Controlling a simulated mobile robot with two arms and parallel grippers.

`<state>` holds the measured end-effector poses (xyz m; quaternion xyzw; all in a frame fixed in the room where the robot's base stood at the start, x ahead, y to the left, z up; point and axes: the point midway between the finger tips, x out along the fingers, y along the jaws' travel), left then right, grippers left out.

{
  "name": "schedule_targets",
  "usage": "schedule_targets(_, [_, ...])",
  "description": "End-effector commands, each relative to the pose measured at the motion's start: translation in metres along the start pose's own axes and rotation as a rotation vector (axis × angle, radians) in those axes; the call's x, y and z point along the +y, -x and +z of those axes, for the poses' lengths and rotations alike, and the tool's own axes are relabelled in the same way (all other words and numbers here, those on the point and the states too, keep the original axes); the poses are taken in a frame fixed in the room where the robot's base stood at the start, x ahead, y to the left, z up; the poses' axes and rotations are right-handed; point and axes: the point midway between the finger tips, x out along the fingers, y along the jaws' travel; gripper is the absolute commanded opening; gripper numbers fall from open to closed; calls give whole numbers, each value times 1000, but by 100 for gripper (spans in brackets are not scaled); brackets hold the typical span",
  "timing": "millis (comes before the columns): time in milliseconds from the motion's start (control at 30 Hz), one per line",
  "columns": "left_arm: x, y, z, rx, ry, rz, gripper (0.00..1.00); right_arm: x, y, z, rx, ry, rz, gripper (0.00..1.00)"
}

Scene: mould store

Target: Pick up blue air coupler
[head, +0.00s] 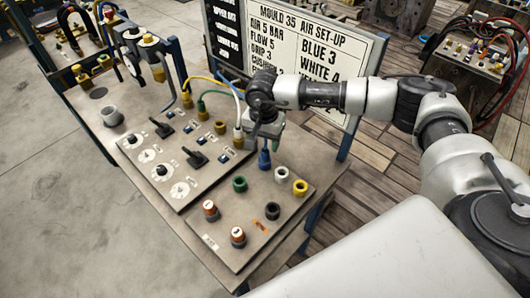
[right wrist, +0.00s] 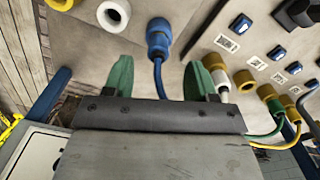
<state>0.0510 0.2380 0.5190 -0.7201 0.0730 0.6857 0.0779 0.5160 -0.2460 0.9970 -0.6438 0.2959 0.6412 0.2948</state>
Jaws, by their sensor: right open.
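The blue air coupler (head: 264,158) stands on the panel at the back left of the coloured ring ports, with a blue hose rising from its top. In the right wrist view the blue coupler (right wrist: 158,36) lies beyond the fingertips, roughly centred across the gap. My right gripper (head: 268,131) is just above it in the head view. Its green fingers (right wrist: 158,66) are apart, with the blue hose running between them and no coupler gripped. Whether the coupler is seated in a port cannot be told. My left gripper is out of view.
Ring ports in green (head: 240,184), white (head: 282,174), yellow (head: 300,187) and black (head: 272,210) are in front. White, yellow and green couplers with hoses stand close left of the gripper. A sign board (head: 300,40) stands behind the bench.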

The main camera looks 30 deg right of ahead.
Motion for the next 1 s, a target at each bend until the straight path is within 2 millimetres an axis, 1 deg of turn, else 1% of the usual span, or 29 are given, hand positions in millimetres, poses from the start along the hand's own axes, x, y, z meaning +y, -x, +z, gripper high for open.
schedule_targets(67, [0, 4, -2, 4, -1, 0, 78, 0, -4, 1, -2, 0, 0, 57])
schedule_targets(167, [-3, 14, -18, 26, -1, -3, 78, 3, -14, 2, -3, 1, 2, 57])
schedule_targets(267, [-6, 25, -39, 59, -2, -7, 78, 7, -29, 3, -4, 0, 2, 57])
schedule_targets(300, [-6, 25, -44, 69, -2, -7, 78, 6, -38, 3, -4, -1, 2, 57])
schedule_targets(333, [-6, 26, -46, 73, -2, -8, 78, 6, -42, 3, -3, -1, 1, 57])
schedule_targets(400, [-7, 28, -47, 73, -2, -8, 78, 6, -49, 2, -3, -1, 0, 57])
schedule_targets(500, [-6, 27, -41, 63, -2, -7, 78, 6, -54, 2, -3, -1, -2, 57])
schedule_targets(667, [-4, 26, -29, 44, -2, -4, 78, 6, -54, 2, -2, -1, -2, 57])
schedule_targets(700, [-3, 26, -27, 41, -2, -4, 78, 6, -54, 2, -2, -1, -2, 55])
schedule_targets(967, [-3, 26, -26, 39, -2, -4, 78, 6, -54, 2, -2, -1, -2, 15])
schedule_targets(1000, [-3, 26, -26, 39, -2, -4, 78, 6, -54, 2, -2, -1, -2, 9])
